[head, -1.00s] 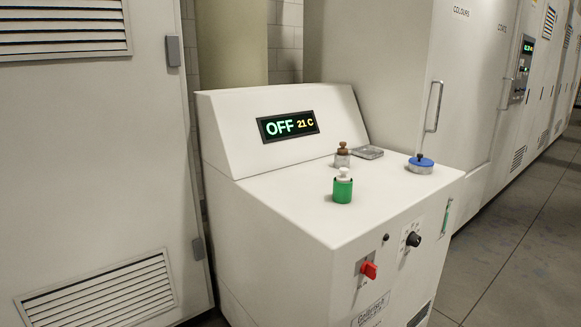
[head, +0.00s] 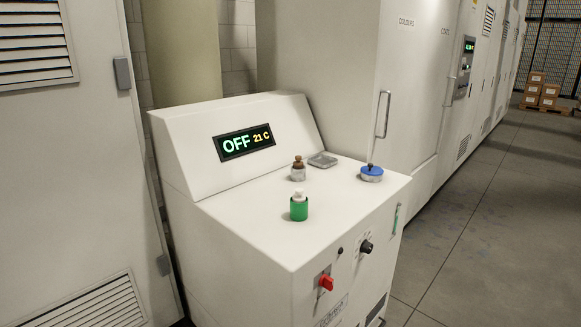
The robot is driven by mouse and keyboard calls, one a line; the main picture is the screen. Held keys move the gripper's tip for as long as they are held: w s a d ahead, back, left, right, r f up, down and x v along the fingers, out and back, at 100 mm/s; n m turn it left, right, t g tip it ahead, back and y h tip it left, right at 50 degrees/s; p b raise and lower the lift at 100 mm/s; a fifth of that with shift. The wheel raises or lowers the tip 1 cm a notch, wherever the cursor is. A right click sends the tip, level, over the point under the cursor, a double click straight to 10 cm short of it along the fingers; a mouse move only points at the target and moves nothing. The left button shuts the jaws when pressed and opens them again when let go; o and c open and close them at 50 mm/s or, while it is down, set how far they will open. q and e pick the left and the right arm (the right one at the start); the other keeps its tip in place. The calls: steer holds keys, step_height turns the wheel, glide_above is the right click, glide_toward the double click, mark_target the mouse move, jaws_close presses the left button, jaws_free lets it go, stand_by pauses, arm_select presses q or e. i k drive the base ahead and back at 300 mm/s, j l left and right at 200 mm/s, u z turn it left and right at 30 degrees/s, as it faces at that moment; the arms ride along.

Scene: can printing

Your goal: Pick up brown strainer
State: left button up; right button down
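On the white machine's top (head: 250,205) stands a small item with a brown knob-shaped top and a grey metal base (head: 298,169), which looks like the brown strainer. In front of it is a green item with a white top (head: 299,206). To its right is a blue-topped round item with a thin upright stem (head: 371,173). A flat grey square piece (head: 322,160) lies behind, close to the brown one. Neither of my grippers is in view.
A tall cabinet with a handle (head: 382,114) stands behind. Open floor (head: 480,230) lies to the right, with stacked boxes (head: 541,91) far back.

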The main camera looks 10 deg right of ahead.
mark_target(298, 165)
steer(key=i+l+u, duration=0.1)
steer(key=l+u, duration=0.15)
steer(key=u, duration=0.25)
steer(key=i+l+u, duration=0.1)
steer(key=l+u, duration=0.15)
steer(key=u, duration=0.25)
steer(key=l+u, duration=0.3)
steer(key=u, duration=0.2)
